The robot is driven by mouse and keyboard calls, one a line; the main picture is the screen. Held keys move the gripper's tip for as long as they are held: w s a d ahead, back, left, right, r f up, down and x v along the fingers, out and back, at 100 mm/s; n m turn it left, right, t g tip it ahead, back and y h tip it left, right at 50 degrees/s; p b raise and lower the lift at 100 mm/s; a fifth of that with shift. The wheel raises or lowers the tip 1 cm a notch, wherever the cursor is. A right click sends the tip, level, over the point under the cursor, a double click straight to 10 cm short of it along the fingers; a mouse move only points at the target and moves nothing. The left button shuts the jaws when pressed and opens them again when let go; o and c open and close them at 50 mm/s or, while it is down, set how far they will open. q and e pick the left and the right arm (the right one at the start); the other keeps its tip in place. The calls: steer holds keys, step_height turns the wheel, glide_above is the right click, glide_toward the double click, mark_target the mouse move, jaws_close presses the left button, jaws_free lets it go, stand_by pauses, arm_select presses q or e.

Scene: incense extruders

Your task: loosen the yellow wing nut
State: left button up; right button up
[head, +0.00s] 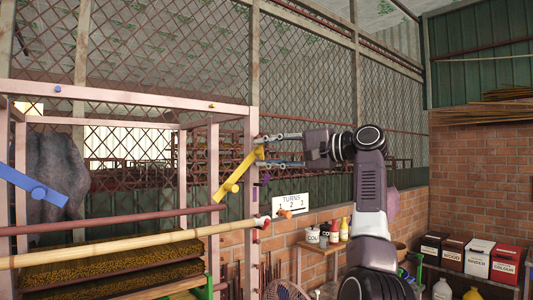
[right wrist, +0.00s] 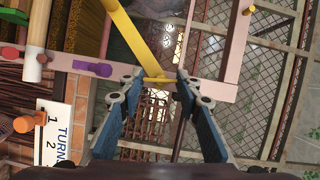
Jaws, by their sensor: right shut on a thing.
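The yellow wing nut (head: 238,172) is a long yellow bar at the right post of the pink frame. It slants, with its upper end to the right. My right gripper (head: 263,152) comes in from the right, with one finger above and one below that upper end. In the right wrist view the yellow wing nut (right wrist: 134,38) runs down from the top, and its end sits between the fingertips of my right gripper (right wrist: 157,82), which is shut on it. My left gripper is in neither view.
A white "TURNS" sign (head: 290,203) with an orange knob (head: 285,213) is below the gripper. A purple peg (right wrist: 92,69) and a wooden pole (right wrist: 40,42) are close by. A blue bar (head: 33,181) is at the left. Boxes (head: 478,257) stand at the right.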

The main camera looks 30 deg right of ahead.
steer(key=shift+w+f, duration=0.1)
steer(key=shift+f, duration=0.15)
steer(key=o, duration=1)
steer(key=shift+o, duration=0.8)
steer(key=shift+r, duration=0.15)
steer(key=v, duration=1.2)
